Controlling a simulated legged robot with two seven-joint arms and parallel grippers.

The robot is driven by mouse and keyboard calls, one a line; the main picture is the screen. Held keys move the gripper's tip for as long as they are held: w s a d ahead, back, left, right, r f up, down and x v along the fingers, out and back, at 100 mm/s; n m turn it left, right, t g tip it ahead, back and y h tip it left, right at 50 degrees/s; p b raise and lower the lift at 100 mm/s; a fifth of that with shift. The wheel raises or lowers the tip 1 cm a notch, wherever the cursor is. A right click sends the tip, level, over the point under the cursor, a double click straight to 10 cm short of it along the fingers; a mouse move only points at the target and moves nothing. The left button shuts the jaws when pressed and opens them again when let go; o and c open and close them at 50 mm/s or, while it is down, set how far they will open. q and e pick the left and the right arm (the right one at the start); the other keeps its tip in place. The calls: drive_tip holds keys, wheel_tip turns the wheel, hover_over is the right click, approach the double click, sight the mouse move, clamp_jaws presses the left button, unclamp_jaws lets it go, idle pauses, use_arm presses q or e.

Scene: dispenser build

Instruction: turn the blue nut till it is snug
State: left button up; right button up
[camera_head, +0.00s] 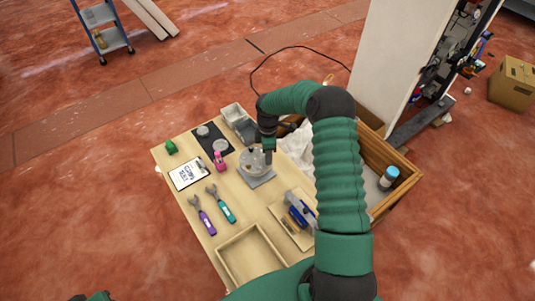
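My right arm reaches in from the bottom right. Its gripper (267,152) points down at the round grey dispenser part (254,164), which stands on a square grey base (262,181) on the wooden table. The fingertips are at or just above the top of this part. They are too small and dark to show whether they are open or shut. I cannot make out the blue nut; it may be hidden by the gripper. Only a small dark green and black piece of my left arm shows at the bottom left edge, and the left gripper cannot be seen.
A purple wrench (206,222) and a teal wrench (224,210) lie left of the dispenser, near a clipboard (188,174) and a pink item (219,161). A board (281,217) with blue-and-grey tools lies in front. An empty wooden tray (222,257) is nearest. An open crate (405,171) stands right.

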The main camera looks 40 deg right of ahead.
drive_tip(key=shift+f, duration=0.4)
clamp_jaws()
drive_tip(key=shift+m, duration=0.3)
drive_tip(key=m, duration=0.5)
drive_tip(key=shift+w+r, duration=0.1)
drive_tip(key=m, duration=0.6)
drive_tip(key=shift+m, duration=0.4)
